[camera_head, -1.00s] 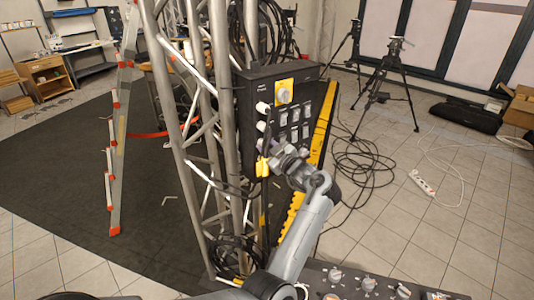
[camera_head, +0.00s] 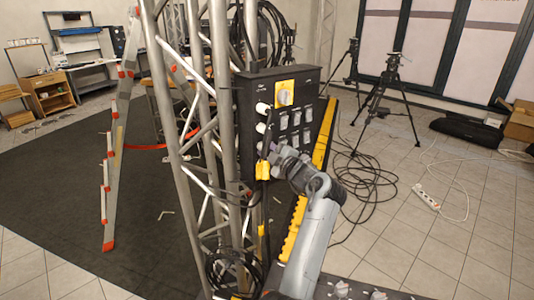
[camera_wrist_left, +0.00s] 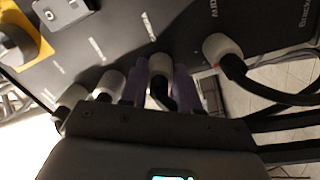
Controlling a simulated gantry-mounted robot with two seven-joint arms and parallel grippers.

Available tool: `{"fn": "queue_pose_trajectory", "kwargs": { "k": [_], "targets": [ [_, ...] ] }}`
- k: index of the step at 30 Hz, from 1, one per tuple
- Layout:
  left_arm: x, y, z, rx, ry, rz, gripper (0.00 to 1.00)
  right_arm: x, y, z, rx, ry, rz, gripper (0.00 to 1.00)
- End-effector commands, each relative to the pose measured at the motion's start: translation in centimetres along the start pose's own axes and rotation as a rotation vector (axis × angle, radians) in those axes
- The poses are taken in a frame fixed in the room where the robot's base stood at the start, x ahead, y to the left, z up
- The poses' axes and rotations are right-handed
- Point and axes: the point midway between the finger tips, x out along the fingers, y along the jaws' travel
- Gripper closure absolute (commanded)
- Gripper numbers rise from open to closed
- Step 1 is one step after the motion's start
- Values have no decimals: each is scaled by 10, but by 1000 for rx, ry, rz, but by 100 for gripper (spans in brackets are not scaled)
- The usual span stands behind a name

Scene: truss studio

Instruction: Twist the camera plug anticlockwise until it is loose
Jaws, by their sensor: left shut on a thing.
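A black power box (camera_head: 248,88) is mounted on the truss, with a column of white plugs (camera_head: 262,107) on its left side. My left gripper (camera_head: 272,150) is at the lower part of this box. In the left wrist view its purple fingers (camera_wrist_left: 174,88) are on both sides of a white plug (camera_wrist_left: 160,64) with a black cable, and are shut on it. The plug sits at the panel; I cannot read its label clearly or tell how far it is turned. My right gripper is not in view.
Another white plug (camera_wrist_left: 220,48) with a black cable is close on the right, and more white plugs (camera_wrist_left: 110,84) are on the left. A yellow connector (camera_head: 263,171) hangs under the box. Truss tubes (camera_head: 180,130) stand left; cable coils (camera_head: 367,180) lie on the floor.

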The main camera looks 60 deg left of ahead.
Motion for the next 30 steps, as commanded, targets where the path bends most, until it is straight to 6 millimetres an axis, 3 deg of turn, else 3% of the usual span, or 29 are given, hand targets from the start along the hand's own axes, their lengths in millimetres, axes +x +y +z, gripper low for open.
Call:
{"fn": "queue_pose_trajectory", "kwargs": {
  "k": [9,10,15,24,30],
  "targets": [
    [0,0,0,-3,0,0,100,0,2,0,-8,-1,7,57],
    [0,0,0,-3,0,0,66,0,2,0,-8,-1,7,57],
    [0,0,0,-2,0,0,44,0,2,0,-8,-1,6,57],
    [-1,0,0,-1,0,0,44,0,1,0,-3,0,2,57],
    [-19,0,0,-1,-2,1,44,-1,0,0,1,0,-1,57]
  ]
}}
